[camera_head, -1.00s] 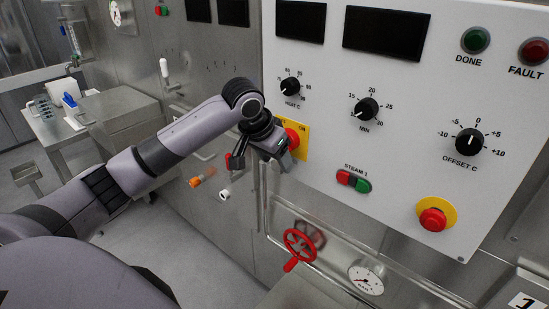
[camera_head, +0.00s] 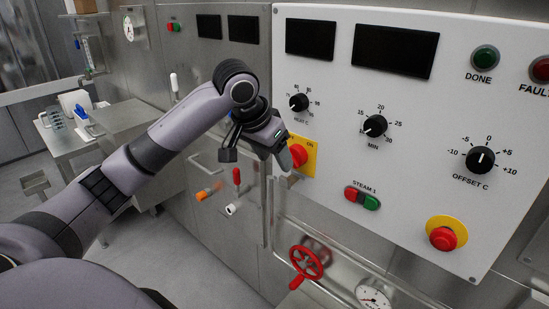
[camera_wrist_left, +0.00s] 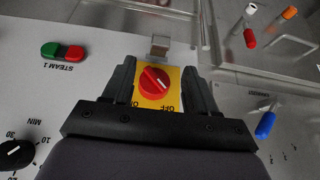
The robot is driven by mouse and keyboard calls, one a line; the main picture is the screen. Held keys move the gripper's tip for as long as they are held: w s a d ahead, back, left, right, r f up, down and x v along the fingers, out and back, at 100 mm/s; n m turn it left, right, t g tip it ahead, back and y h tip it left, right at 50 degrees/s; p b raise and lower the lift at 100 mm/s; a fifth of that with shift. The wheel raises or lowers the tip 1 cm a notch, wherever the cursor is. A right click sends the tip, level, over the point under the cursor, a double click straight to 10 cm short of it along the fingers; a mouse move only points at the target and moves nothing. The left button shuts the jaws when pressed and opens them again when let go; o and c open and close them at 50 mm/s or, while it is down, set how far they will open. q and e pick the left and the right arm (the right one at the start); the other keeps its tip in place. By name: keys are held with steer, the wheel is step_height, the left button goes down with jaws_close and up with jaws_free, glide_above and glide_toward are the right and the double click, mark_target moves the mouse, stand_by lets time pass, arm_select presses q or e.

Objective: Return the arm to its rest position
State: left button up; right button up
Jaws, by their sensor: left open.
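My left gripper (camera_head: 257,154) is open and empty in front of the control panel (camera_head: 335,165), at its left edge. The red rotary knob (camera_head: 298,157) on its yellow plate (camera_head: 311,157) is just right of the gripper in the head view. In the left wrist view the open fingers of the left gripper (camera_wrist_left: 158,68) frame the red knob (camera_wrist_left: 154,81), which stands in front of them with a gap. The knob's pointer lies aslant between the plate's markings. My left arm reaches in from the lower left. My right gripper is out of view.
A red valve wheel (camera_head: 306,263) and a pressure gauge (camera_head: 373,295) are below the panel. A red emergency button (camera_head: 443,238) is at its lower right. Small red, orange and white handles (camera_head: 230,208) project left of it. A steel table (camera_head: 75,140) stands farther left.

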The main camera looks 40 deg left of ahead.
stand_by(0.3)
arm_select(q)
steer(key=s+d+f+m, duration=0.1)
steer(key=s+d+f, duration=0.25)
steer(key=f, duration=0.25)
steer(key=s+d+f+m+h, duration=0.1)
steer(key=s+d+f, duration=0.25)
steer(key=f, duration=0.25)
steer(key=s+d+f+m, duration=0.1)
steer(key=s+d+f, duration=0.1)
steer(key=d+f, duration=0.25)
steer(key=s+f+n+g+y, duration=0.1)
steer(key=s+f, duration=0.3)
steer(key=s, duration=0.5)
steer(key=s+f+n+g, duration=0.1)
steer(key=s+f, duration=0.3)
steer(key=s, duration=0.5)
steer(key=w+d+f+t+h, duration=0.1)
steer(key=w+d+f+t, duration=0.2)
steer(key=w+f+t, duration=0.3)
steer(key=shift+f+t+h, duration=0.4)
steer(key=shift+f+t, duration=0.1)
steer(key=shift+f, duration=1.1)
steer(key=shift+w, duration=0.1)
